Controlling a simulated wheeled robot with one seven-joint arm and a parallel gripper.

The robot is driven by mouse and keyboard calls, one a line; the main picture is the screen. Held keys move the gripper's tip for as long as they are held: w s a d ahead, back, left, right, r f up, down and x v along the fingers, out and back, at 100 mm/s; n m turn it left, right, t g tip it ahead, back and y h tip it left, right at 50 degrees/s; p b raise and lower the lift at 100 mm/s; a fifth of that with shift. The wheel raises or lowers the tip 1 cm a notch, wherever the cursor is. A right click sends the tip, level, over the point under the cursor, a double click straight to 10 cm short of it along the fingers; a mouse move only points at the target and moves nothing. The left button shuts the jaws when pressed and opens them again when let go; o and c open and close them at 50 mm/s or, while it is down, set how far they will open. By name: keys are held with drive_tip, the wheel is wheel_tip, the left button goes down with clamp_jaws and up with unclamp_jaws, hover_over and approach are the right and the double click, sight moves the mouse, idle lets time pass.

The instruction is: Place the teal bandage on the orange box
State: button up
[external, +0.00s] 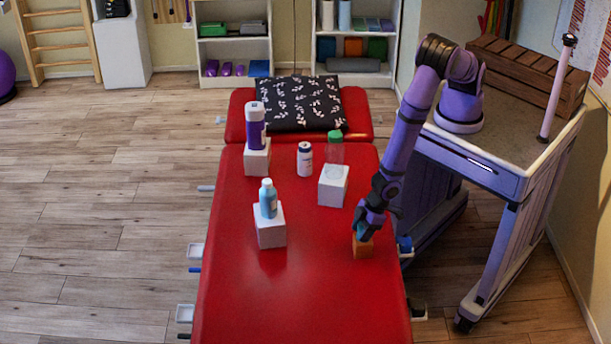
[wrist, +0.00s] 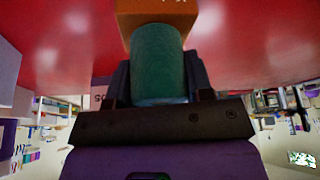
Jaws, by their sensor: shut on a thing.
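The teal bandage (wrist: 158,68) is a roll held between the two fingers of my gripper (wrist: 158,88) in the wrist view. In the external view my gripper (external: 366,220) points down over the orange box (external: 362,246), with a bit of the teal bandage (external: 363,230) showing between them. The orange box also shows at the top of the wrist view (wrist: 155,12), right at the end of the bandage. The bandage looks to be touching the box or very close to it; I cannot tell which. The box stands on the red treatment table (external: 310,290), near its right edge.
White blocks carry a purple-and-white bottle (external: 256,128), a blue bottle (external: 268,200) and a clear green-capped bottle (external: 335,148). A white pill bottle (external: 304,160) stands among them. A patterned pillow (external: 300,103) lies at the far end. The table's near part is clear.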

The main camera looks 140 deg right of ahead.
drive_tip(key=o, duration=0.9)
drive_tip(key=s+a+r+n+y, duration=0.1)
drive_tip(key=s+r, duration=0.4)
drive_tip(key=r, duration=0.7)
drive_tip(key=s+r+y, duration=0.1)
drive_tip(key=s+r, duration=0.4)
drive_tip(key=r, duration=0.8)
drive_tip(key=s+a+r+n+y, duration=0.15)
drive_tip(key=s+r, duration=0.35)
drive_tip(key=r, duration=0.7)
drive_tip(key=shift+s+d+r+n+t+h, duration=0.25)
drive_tip(key=shift+s+d+r+n, duration=0.4)
drive_tip(key=shift+s+r, duration=2.4)
drive_tip(key=shift+s+d+r+n+t+h, duration=0.2)
drive_tip(key=shift+s+d+r, duration=0.85)
drive_tip(key=shift+s, duration=3.95)
drive_tip(key=shift+s+d+r+n+t+h, duration=0.25)
drive_tip(key=shift+s+d+r+n, duration=0.35)
drive_tip(key=shift+s+r, duration=2.5)
drive_tip(key=shift+s+d+f, duration=0.1)
drive_tip(key=shift+s+f, duration=0.8)
